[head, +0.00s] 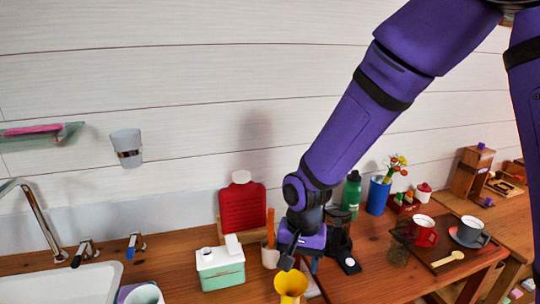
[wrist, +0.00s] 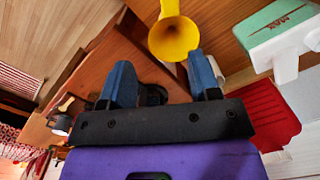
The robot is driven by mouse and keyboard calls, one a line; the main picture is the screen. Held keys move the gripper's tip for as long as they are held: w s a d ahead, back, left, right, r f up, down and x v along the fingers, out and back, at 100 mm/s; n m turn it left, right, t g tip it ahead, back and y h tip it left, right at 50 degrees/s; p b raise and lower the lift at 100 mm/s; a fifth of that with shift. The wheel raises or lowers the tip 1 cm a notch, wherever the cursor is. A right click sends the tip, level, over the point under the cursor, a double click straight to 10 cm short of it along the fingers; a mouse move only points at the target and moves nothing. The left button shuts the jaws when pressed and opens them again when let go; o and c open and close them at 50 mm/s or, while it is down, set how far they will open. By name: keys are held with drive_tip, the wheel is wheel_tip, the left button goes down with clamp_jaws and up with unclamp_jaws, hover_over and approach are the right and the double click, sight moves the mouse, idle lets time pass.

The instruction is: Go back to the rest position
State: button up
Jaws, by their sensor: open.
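My arm reaches down from the upper right in the head view. My gripper (head: 301,262) points down over the wooden counter (head: 350,290), just behind a yellow funnel-shaped thing (head: 291,284). In the wrist view my gripper (wrist: 162,72) shows two blue fingers set apart, with nothing held between them. The yellow funnel-shaped thing (wrist: 174,38) lies beyond the fingertips, nearer the right finger. I cannot tell from these views how far it is from the fingers.
A green and white box (head: 220,268) and a red board (head: 243,207) stand left of my gripper. A green bottle (head: 352,191), a blue vase (head: 379,194) with flowers and a tray (head: 462,264) with mugs stand right. A sink (head: 70,286) is far left.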

drive_tip(key=d+r+t, duration=0.2)
drive_tip(key=d+r, duration=0.6)
drive_tip(key=r, duration=0.2)
drive_tip(key=s+d+r+n+t, duration=0.2)
drive_tip(key=s+d+r+t, duration=0.1)
drive_tip(key=s+d+r, duration=1.2)
drive_tip(key=shift+s+d+r+n+t, duration=0.2)
drive_tip(key=shift+d+r+n+t, duration=0.1)
drive_tip(key=shift+r+t, duration=0.1)
